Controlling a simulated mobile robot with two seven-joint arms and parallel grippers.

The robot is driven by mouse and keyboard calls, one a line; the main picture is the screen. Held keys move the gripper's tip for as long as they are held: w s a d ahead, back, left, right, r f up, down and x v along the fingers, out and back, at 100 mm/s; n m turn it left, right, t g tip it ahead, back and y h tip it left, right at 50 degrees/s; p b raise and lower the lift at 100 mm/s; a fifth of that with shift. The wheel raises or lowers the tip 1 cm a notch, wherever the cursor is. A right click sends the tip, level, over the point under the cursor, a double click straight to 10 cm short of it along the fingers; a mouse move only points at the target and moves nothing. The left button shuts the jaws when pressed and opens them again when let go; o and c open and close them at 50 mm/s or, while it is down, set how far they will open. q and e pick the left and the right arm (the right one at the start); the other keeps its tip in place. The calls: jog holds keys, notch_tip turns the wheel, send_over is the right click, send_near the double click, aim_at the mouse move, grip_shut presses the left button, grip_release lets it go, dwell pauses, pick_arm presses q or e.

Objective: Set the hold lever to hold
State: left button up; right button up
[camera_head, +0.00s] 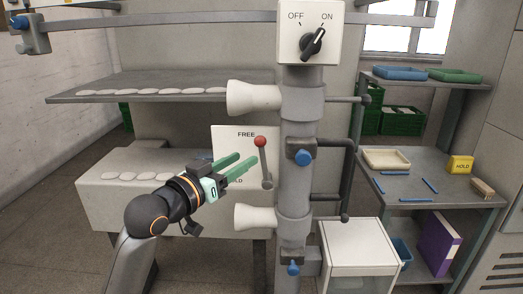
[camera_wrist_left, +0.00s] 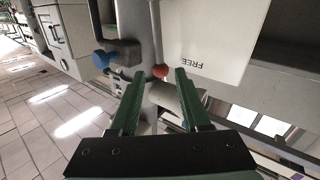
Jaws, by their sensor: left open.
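The hold lever has a red ball knob (camera_head: 260,141) on a grey stem, standing nearly upright on a white plate (camera_head: 229,140). The knob is at the plate's upper end, beside the word FREE; the lower word is partly hidden, with only its last letters showing. My left gripper (camera_head: 247,158) has green fingers and is open, just left of and below the knob. In the left wrist view the red knob (camera_wrist_left: 160,70) shows between the two fingertips (camera_wrist_left: 161,74), with gaps at both sides. Whether it lies within finger depth I cannot tell. My right gripper is not in view.
A grey post (camera_head: 295,190) with white cones and blue knobs (camera_head: 303,158) stands right of the lever. A switch box (camera_head: 310,33) with OFF and ON tops it. A shelf (camera_head: 160,90) is above the left gripper.

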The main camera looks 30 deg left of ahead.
aim_at(260, 149)
pick_arm(q)
jog(key=w+p, duration=0.1)
jog(key=w, duration=0.7)
jog(key=shift+w+d, duration=0.1)
jog(key=shift+d, duration=0.1)
jog(key=c, duration=0.7)
jog(key=shift+r, duration=0.1)
grip_shut()
